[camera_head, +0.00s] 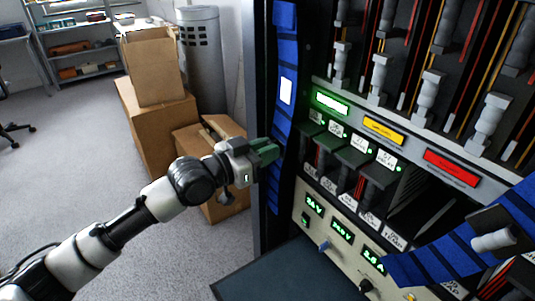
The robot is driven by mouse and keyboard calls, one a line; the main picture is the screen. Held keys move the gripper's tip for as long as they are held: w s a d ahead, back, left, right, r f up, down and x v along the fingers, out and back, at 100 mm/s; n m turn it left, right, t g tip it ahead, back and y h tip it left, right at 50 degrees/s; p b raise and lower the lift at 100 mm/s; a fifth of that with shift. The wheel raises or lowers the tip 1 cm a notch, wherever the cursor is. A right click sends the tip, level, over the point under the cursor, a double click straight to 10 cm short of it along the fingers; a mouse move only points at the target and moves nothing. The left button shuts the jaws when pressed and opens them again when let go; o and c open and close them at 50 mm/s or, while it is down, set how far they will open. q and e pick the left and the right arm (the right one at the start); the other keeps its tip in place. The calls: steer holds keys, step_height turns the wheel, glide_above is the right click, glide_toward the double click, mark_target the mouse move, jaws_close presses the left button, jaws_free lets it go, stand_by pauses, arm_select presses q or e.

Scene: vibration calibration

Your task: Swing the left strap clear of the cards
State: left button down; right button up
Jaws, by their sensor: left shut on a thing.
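The left strap (283,100) is blue with darker bands and a white patch. It hangs almost vertically along the left edge of the open cabinet, to the left of the cards. My left gripper (268,154) reaches in from the left with its green-tipped fingers at the strap's edge, shut on it. The fingertips are partly hidden against the strap. The cards (352,157) sit in a row in the rack, with white labels and small green lights. The strap does not cross the labelled cards in this view. My right gripper is not seen.
Another blue strap (420,262) slants across the cabinet's lower right, with a pale cylindrical piece (493,240) on it. Below the cards is a panel (341,231) with green readouts and knobs. Cardboard boxes (158,125) stand behind my left arm.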

arm_select(q)
steer(key=c, duration=1.1)
jaws_free()
